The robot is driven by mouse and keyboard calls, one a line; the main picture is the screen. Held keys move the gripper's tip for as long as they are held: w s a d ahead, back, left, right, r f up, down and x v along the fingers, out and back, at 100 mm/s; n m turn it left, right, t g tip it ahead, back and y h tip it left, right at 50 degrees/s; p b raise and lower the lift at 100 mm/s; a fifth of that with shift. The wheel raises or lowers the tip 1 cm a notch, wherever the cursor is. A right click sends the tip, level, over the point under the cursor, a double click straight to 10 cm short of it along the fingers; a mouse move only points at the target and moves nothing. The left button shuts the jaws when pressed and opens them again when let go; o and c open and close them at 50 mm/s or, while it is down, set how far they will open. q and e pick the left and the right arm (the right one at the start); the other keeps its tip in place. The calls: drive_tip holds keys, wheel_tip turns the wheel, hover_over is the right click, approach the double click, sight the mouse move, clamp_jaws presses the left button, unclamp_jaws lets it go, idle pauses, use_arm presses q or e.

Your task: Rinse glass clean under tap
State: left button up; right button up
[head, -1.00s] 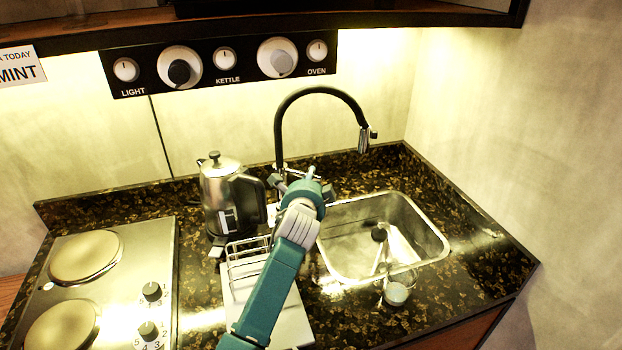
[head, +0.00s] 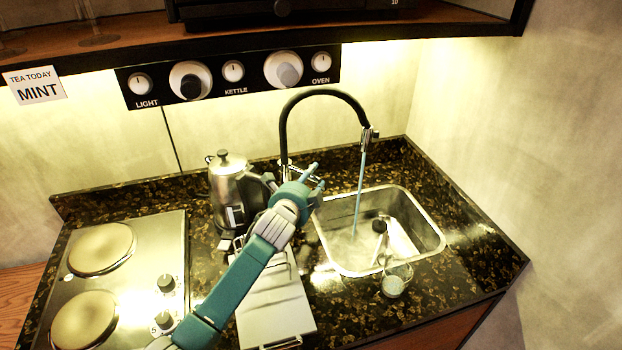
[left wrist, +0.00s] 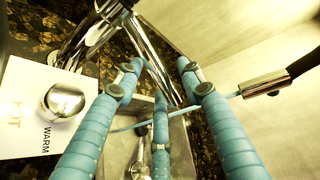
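The glass (head: 396,281) stands upright on the counter at the front right edge of the sink, with something whitish low inside. The tap (head: 320,92) arches over the sink (head: 343,262), and a thin bluish stream of water (head: 360,190) falls from its nozzle into the basin. My left gripper (head: 313,177) is at the tap's base, its fingers spread. In the left wrist view the fingers (left wrist: 160,78) stand apart around a chrome lever (left wrist: 152,52), and the nozzle (left wrist: 265,84) shows at right. My right gripper is not in view.
A dark-headed brush (head: 379,226) lies in the sink. A metal kettle (head: 228,188) stands left of my gripper. A pale draining rack (head: 275,305) lies under my arm. The hob (head: 130,290) is at left. A card marked hot and warm (left wrist: 25,110) lies by the tap.

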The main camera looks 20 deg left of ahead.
use_arm(q)
drive_tip(key=v, duration=1.2)
drive_tip(key=shift+f, duration=0.1)
idle(0.4)
